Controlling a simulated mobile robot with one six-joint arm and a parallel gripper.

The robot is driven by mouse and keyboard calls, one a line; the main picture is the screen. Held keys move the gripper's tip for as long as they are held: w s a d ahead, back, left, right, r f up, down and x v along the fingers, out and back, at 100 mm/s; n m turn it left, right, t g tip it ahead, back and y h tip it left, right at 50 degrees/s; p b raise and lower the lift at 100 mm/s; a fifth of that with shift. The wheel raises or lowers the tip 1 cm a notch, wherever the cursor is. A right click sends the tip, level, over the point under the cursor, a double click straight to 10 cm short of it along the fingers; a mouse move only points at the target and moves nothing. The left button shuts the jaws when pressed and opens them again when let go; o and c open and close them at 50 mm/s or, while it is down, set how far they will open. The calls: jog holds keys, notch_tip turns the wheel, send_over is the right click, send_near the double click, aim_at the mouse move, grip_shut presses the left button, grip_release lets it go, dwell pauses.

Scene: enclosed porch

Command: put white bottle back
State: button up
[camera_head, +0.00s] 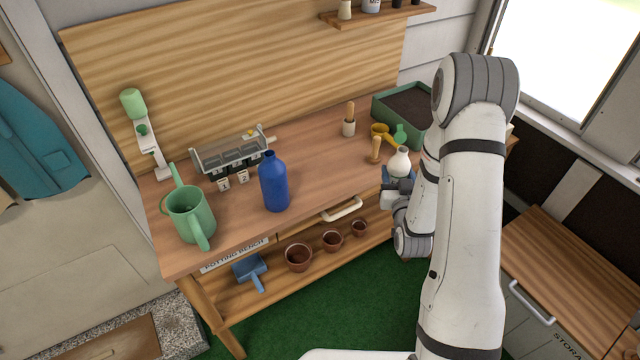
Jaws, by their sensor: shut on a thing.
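The white bottle (400,163) is a small round-bodied bottle with a narrow neck, upright near the right front part of the potting bench (325,150). My gripper (397,186) is at its lower part, shut on it. The fingertips are small in view and partly hidden by my wrist and arm. I cannot tell whether the bottle's base touches the bench.
A blue bottle (274,182), a green watering can (190,215) and a seed rack (232,153) stand to the left. A wooden-handled tool (375,150), a yellow scoop (381,131) and a soil tray (405,104) are behind the bottle. A wall shelf (375,16) holds small items.

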jog(key=w+a+n+y+b, duration=0.25)
jog(key=w+a+b, duration=0.45)
jog(key=a+b, duration=0.4)
jog(key=a+r+n+g+y+b, duration=0.1)
jog(key=a+r+y+b, duration=0.2)
jog(key=a+r+b, duration=0.55)
jog(key=f+b, duration=0.1)
jog(key=f, duration=0.3)
jog(key=d+f, duration=0.1)
jog(key=f, duration=0.3)
jog(key=d+f+b, duration=0.1)
jog(key=f, duration=0.3)
jog(key=shift+s+d+f+b, duration=0.1)
jog(key=shift+s+d+b, duration=0.05)
jog(key=shift+s+b, duration=0.25)
jog(key=shift+f, duration=0.2)
jog(key=o, duration=1)
jog(key=shift+r, duration=0.1)
